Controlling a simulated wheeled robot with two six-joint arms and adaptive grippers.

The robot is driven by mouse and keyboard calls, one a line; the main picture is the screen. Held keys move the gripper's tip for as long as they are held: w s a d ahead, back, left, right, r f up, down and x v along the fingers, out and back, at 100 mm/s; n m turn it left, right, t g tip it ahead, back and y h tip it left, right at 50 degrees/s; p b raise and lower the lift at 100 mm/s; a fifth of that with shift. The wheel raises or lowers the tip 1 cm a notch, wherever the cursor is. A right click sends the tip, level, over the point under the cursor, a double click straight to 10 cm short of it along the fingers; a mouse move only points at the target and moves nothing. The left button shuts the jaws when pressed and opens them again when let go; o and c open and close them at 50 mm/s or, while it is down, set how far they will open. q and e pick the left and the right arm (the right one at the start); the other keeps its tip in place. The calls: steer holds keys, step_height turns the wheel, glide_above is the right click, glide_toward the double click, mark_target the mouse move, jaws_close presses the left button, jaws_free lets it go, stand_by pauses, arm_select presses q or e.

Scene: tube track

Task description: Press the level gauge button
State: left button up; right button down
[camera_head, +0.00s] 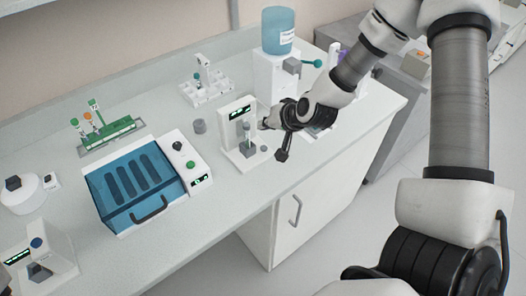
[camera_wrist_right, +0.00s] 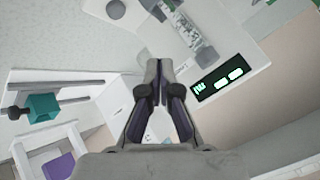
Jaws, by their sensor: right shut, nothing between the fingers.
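The white upright device with a lit green display (camera_head: 240,114), which looks like the level gauge, stands on the bench left of my right gripper (camera_head: 270,122). A clear column with a grey block stands at its front. In the right wrist view, its dark display (camera_wrist_right: 218,84) lies just right of my right gripper (camera_wrist_right: 160,64), and the clear column (camera_wrist_right: 186,32) is above. My right gripper is shut and empty, close beside the device's right side; I cannot tell whether it touches. I cannot make out the button for certain. My left gripper is not in view.
A blue-lidded box (camera_head: 133,186) with a white control panel (camera_head: 187,162) stands left of the device. A green tube rack (camera_head: 108,134) is further left. A white dispenser with a blue bottle (camera_head: 278,32) stands behind. Bare bench (camera_head: 215,215) lies in front.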

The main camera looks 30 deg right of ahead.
mark_target(266, 148)
step_height(266, 148, down, 5)
steer(key=b, duration=0.3)
steer(key=shift+s+f+b, duration=0.1)
steer(key=shift+s+b, duration=0.05)
steer(key=shift+b, duration=0.25)
steer(key=shift+f, duration=0.2)
steer(key=shift+r, duration=0.1)
stand_by(0.6)
steer(key=shift+f+b, duration=0.45)
